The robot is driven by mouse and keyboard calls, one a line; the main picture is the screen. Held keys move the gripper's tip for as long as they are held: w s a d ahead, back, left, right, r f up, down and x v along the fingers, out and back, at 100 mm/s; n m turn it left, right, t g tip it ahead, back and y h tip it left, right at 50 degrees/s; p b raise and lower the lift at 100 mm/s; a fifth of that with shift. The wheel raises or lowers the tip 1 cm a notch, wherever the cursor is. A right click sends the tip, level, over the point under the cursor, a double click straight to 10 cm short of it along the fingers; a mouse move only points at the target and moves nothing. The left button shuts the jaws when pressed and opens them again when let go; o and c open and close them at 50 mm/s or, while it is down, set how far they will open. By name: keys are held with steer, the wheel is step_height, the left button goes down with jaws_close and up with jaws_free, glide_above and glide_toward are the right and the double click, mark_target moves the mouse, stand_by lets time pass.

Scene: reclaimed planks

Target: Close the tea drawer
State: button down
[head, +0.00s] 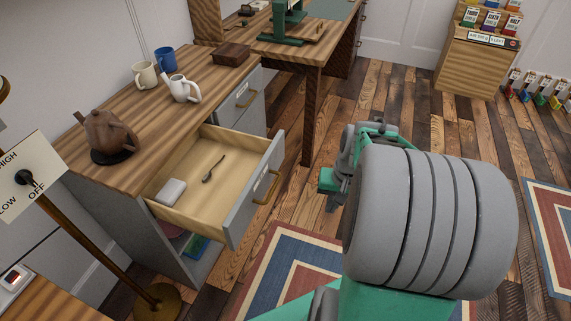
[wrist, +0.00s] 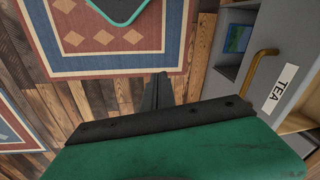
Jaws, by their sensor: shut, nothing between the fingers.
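The tea drawer (head: 245,214) is pulled well out of the wooden-topped cabinet in the head view. It has a grey front with a brass handle (head: 268,188), and holds a small pale box (head: 171,191) and a dark spoon (head: 213,168). In the wrist view its "TEA" label (wrist: 280,90) and brass handle (wrist: 258,70) show at the right. My gripper (head: 328,187) is to the right of the drawer front, apart from it, partly hidden by my arm. In the wrist view the dark fingers (wrist: 160,92) are together and empty, left of the handle.
A brown teapot (head: 108,135), a white pot (head: 181,89), two mugs and a wooden box (head: 231,54) stand on the cabinet top (head: 125,98). Another drawer (head: 241,95) beyond is shut. A workbench leg (head: 312,115) stands behind. Plank floor and a patterned rug (head: 262,280) lie below.

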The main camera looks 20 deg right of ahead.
steer(key=w+d+r+m+t, duration=0.1)
steer(key=w+r+t, duration=0.25)
steer(key=w, duration=0.45)
steer(key=w+d+r+t, duration=0.1)
steer(key=w+r+t, duration=0.25)
steer(key=w, duration=0.45)
steer(key=shift+m+g, duration=0.3)
steer(key=shift+g, duration=0.2)
steer(key=w+a+f, duration=0.1)
steer(key=w+f, duration=0.1)
steer(key=w, duration=0.1)
steer(key=w+a+f, duration=0.1)
steer(key=w+f, duration=0.2)
steer(key=w+a+f+b, duration=0.1)
steer(key=w+a+f, duration=0.1)
steer(key=w, duration=0.1)
steer(key=shift+f, duration=0.35)
steer(key=shift+w, duration=0.1)
